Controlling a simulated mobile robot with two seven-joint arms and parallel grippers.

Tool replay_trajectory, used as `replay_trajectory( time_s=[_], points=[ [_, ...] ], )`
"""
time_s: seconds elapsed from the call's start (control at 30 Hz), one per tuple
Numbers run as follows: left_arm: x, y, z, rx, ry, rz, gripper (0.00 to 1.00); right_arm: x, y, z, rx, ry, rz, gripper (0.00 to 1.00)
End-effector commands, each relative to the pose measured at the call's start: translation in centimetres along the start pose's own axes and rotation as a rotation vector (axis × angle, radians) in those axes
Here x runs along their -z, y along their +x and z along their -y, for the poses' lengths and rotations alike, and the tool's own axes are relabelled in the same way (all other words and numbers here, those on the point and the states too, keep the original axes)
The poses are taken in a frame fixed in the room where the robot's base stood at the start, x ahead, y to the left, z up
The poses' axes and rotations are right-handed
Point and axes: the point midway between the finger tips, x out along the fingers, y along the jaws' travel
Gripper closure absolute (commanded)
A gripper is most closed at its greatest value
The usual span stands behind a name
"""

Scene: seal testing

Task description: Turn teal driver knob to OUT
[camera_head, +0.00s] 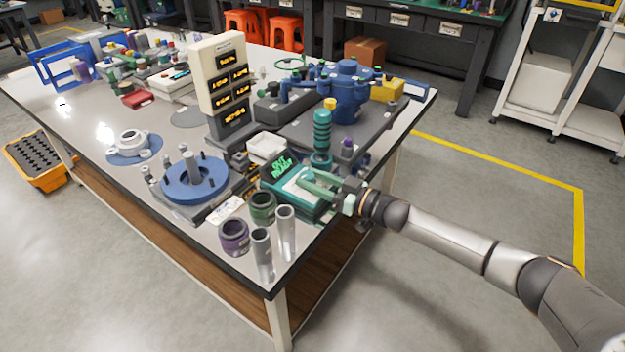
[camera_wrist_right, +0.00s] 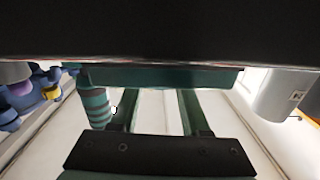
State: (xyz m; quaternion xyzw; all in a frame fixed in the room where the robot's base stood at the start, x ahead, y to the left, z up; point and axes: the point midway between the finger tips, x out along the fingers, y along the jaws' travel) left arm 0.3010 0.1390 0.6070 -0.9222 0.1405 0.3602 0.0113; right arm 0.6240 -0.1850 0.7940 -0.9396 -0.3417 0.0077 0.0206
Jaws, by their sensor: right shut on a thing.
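The teal driver (camera_head: 292,205) sits at the near right part of the bench, with a dark panel (camera_head: 280,167) of glowing green lettering that I cannot read for certain. My right gripper (camera_head: 310,182) reaches in from the right over its pale top, low and close to it. It is shut on the driver's knob, which the fingers largely hide; the knob's angle cannot be told. In the right wrist view, a teal bar (camera_wrist_right: 160,78) crosses the middle above a pale surface, and dark parts cover much of the picture. My left gripper is not in view.
Two grey cylinders (camera_head: 286,233) and purple and green rings (camera_head: 234,237) stand near the bench's front corner. A teal ribbed column (camera_head: 322,138) stands just behind the driver. A blue round fixture (camera_head: 194,186) lies to the left. The floor on the right is clear.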

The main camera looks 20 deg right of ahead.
Motion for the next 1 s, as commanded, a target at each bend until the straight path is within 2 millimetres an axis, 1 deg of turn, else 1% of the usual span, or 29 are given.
replay_trajectory(
  time_s=[0.33,0.37,0.6,0.87,0.97,1.0],
  points=[
    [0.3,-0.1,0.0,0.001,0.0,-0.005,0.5,0.1,0.0,0.0,0.001,0.002,-0.001,1.0],
    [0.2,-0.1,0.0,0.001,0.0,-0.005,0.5,0.1,0.0,0.0,0.001,0.002,-0.001,0.51],
    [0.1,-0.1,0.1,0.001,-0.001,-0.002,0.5,0.1,0.0,0.0,0.001,0.001,-0.001,0.24],
    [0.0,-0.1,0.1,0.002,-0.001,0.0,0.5,0.0,-0.1,0.0,0.001,0.001,0.0,0.24],
    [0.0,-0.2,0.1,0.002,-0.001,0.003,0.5,0.0,-0.8,0.0,0.001,0.002,0.001,0.24],
    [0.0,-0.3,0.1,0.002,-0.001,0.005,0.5,0.0,-1.3,0.0,0.0,0.002,0.001,0.24]
  ],
)
